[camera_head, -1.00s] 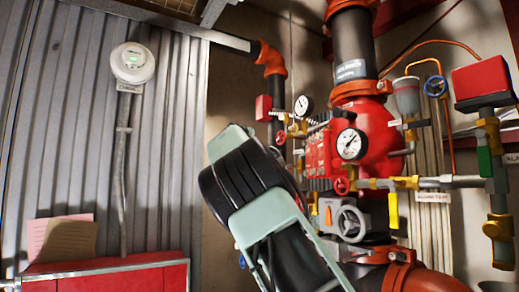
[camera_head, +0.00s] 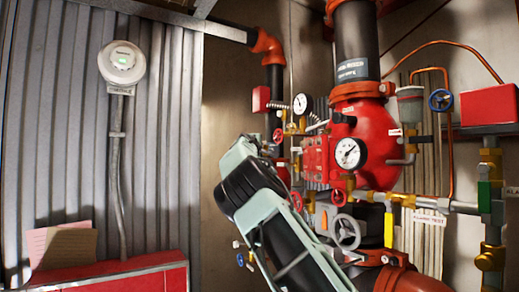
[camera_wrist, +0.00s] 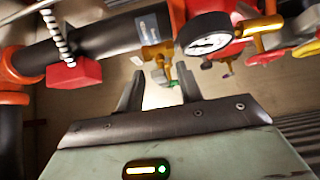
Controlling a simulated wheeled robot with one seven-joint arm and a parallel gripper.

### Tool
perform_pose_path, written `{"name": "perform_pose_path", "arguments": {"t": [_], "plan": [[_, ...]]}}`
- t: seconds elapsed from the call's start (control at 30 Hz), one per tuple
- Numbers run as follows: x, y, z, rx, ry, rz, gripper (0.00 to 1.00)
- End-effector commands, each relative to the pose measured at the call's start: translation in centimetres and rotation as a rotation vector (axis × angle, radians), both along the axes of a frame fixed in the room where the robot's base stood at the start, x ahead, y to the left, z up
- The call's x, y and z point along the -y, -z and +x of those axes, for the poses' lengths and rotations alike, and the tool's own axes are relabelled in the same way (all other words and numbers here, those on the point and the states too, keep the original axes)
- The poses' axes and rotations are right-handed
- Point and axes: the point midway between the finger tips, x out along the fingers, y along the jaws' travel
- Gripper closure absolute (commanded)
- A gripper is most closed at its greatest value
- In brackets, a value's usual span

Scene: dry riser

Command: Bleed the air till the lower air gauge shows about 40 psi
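The red dry pipe valve (camera_head: 375,135) stands on the riser in the head view. A larger white gauge (camera_head: 350,153) is on its front, and a smaller white gauge (camera_head: 302,104) sits higher to the left; which is the lower air gauge I cannot tell. In the wrist view a gauge (camera_wrist: 209,35) is close, its dial too small to read. In the head view my arm hides the fingers.
Orange-coupled black pipe (camera_head: 355,50) rises above the valve. A handwheel (camera_head: 346,232), brass valves and a yellow tag (camera_head: 389,229) crowd the lower right. A red box (camera_head: 489,105) is at the right. A red cabinet (camera_head: 130,277) stands lower left by a corrugated wall (camera_head: 60,130).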

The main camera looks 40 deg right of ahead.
Motion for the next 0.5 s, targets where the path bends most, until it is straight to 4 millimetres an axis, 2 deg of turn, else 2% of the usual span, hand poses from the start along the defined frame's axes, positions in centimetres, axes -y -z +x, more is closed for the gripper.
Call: {"name": "perform_pose_path", "arguments": {"t": [0.13,0.17,0.27,0.3,0.5], "plan": [[-0.03,0.02,0.01,0.0,0.0,0.0,0.64],[-0.04,0.02,0.0,0.0,0.0,0.0,0.69],[-0.04,0.01,0.0,0.0,0.0,0.0,0.97],[-0.04,0.01,0.0,0.0,0.0,0.0,1.0],[-0.05,0.15,0.0,0.004,0.0,-0.001,1.0]]}}
